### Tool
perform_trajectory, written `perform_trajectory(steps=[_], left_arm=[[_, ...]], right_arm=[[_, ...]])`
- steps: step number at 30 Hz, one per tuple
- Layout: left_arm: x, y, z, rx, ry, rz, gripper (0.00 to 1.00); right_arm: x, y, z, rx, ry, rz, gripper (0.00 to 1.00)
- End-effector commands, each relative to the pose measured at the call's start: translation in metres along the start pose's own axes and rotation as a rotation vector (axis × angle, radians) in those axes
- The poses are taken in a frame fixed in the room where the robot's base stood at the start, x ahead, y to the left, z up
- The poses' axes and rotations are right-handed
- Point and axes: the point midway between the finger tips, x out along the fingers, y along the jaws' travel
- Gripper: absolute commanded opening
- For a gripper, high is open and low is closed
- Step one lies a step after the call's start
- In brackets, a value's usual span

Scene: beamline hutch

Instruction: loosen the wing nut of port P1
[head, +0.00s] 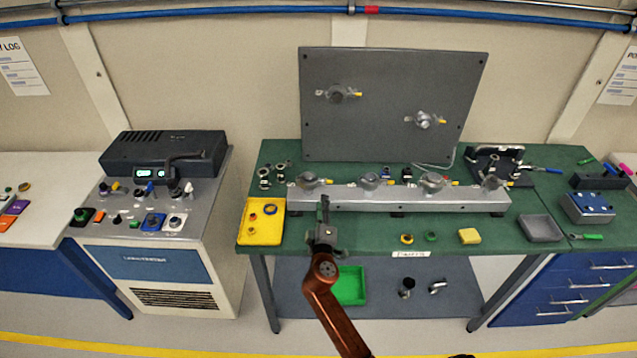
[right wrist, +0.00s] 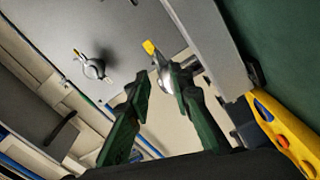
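A silver manifold rail (head: 400,197) on the green bench carries several clamped ports with yellow-tipped wing nuts. The leftmost rail port (head: 311,181) is beyond and slightly left of my right gripper (head: 324,207). No port label is legible, so I cannot tell which is P1. In the right wrist view my right gripper (right wrist: 165,84) is open. Its dark green fingers point at a silver clamp (right wrist: 176,77) with a yellow-tipped wing nut (right wrist: 150,47), which appears in or just beyond the finger gap. Contact cannot be made out. My left gripper is not in view.
A grey upright panel (head: 395,100) with two more clamped ports stands behind the rail. A yellow tray (head: 245,230) lies left of my right gripper. A grey tray (head: 541,228) and a yellow block (head: 470,236) are to the right. A green bin (head: 350,286) is below.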

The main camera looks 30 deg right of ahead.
Motion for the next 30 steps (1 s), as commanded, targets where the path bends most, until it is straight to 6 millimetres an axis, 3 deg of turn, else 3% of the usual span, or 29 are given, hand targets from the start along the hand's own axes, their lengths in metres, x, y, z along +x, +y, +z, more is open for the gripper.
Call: perform_trajectory(steps=[12,18,24,27,30], left_arm=[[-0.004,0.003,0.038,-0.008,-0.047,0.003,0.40],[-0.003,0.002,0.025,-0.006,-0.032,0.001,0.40],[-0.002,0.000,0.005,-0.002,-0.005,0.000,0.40],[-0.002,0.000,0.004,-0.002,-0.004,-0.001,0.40],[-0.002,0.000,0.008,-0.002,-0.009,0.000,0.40]], right_arm=[[0.059,0.004,0.010,-0.003,-0.012,0.006,0.20],[0.074,0.004,0.009,-0.002,-0.010,0.005,0.20],[0.076,0.003,0.007,-0.001,-0.009,0.003,0.20],[0.076,0.003,0.007,-0.001,-0.008,0.003,0.20],[0.076,0.003,0.007,-0.001,-0.008,0.003,0.13]])
